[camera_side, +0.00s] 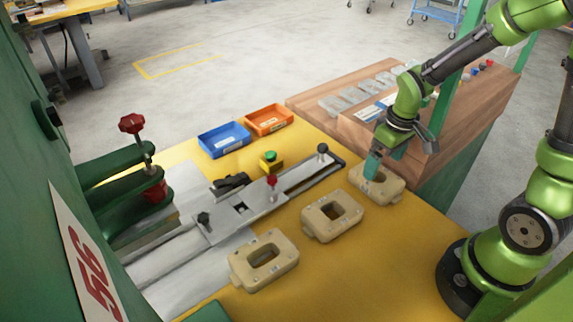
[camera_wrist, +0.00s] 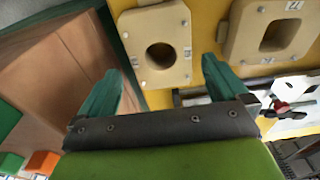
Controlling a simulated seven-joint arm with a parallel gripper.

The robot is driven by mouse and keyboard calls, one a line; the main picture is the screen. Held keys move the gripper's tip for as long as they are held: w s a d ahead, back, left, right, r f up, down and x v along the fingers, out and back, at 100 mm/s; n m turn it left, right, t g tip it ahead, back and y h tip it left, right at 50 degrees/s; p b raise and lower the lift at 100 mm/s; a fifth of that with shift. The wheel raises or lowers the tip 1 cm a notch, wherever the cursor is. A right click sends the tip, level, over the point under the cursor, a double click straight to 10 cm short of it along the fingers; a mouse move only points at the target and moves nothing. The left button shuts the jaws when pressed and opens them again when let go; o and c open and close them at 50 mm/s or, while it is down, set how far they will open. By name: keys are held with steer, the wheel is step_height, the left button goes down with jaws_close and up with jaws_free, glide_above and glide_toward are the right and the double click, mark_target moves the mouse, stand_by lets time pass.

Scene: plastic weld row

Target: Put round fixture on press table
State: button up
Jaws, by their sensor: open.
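The round fixture (camera_wrist: 178,72) is a beige block with a round hole, below my open gripper (camera_wrist: 160,66) in the wrist view. The two teal fingers are spread to either side of its near part, with nothing between them that I can see held. In the side view this fixture (camera_side: 392,188) is the rightmost block on the yellow table, and my gripper (camera_side: 372,168) is right at it, partly hiding its hole. Whether the fingers touch it I cannot tell. The press table appears to be the grey metal plate (camera_side: 226,226) beside the green press; no fixture sits on it.
Two more beige fixtures stand in the row, a middle one (camera_side: 314,218) and a nearer one (camera_side: 243,272) with a rectangular opening. A red-knobbed clamp (camera_side: 272,182), a green button (camera_side: 270,158), a blue bin (camera_side: 224,140) and an orange bin (camera_side: 269,120) lie beyond.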

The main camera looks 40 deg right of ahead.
steer(key=s+a+r+m+t+y, duration=0.1)
steer(key=s+a+r+m+t, duration=0.1)
steer(key=r, duration=0.7)
steer(key=s+a+r+m+t+y, duration=0.1)
steer(key=s+a+r+t, duration=0.3)
steer(key=r, duration=0.5)
steer(key=a+m, duration=0.1)
steer(key=a, duration=0.1)
steer(key=shift+s+a, duration=0.4)
